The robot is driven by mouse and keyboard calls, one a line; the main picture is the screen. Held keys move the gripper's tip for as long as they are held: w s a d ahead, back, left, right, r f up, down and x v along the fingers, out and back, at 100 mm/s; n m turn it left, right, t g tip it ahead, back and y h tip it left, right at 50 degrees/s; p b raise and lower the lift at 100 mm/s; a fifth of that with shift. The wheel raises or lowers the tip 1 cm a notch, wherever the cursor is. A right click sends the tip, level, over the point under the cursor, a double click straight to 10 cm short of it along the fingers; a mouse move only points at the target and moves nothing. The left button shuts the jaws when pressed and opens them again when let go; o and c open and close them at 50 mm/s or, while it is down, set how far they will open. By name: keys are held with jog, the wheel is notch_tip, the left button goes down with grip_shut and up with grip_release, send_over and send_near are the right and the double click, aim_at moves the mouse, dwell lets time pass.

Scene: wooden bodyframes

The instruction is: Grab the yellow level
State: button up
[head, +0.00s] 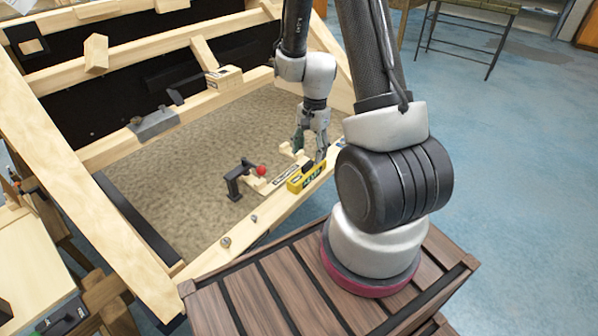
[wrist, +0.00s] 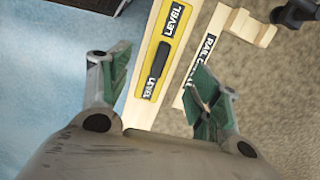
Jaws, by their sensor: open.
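The yellow level (head: 307,177) lies on the front wooden beam of the frame in the head view. It is a yellow bar with a black centre strip and "LEVEL" labels. In the wrist view the level (wrist: 173,45) runs from top centre down toward my palm, between my two fingers. My gripper (head: 311,150) is open above the beam, close to the level. In the wrist view my gripper (wrist: 157,85) shows its green-padded fingers apart, one on each side of the level. No contact shows.
A wooden piece labelled "RAIL" (wrist: 208,50) lies right of the level, close to my right finger. A grey tool (head: 153,123) rests on the middle beam.

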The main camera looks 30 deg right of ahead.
aim_at(308, 163)
jog(key=shift+w+a+f+m, duration=0.1)
jog(key=shift+f+m, duration=0.2)
jog(key=shift+f, duration=0.05)
jog(key=f, duration=0.7)
jog(key=shift+s+a, duration=0.25)
jog(key=shift+a, duration=0.1)
grip_shut()
